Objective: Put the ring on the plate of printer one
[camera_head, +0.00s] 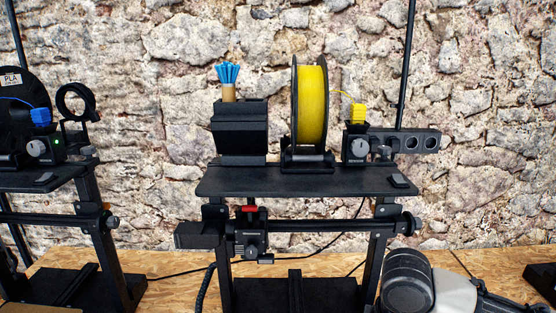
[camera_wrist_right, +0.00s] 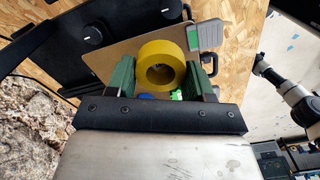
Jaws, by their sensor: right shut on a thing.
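In the right wrist view a thick yellow ring (camera_wrist_right: 160,49) is between the green fingers of my right gripper (camera_wrist_right: 160,78). The gripper is shut on the ring, and the ring's hole faces the camera. A black printer (camera_head: 300,180) stands in the middle of the head view, with its dark plate (camera_head: 262,294) low at the bottom edge. Another black printer (camera_head: 62,178) is partly in view at the left. I cannot tell which is printer one. My left gripper is in neither view.
In the wrist view, a tan board (camera_wrist_right: 108,60) lies on the wood-chip table (camera_wrist_right: 245,40) beyond the ring, with a dark part with knobs (camera_wrist_right: 122,20) near it. A yellow spool (camera_head: 312,105) and a black holder (camera_head: 240,128) stand on the middle printer's shelf.

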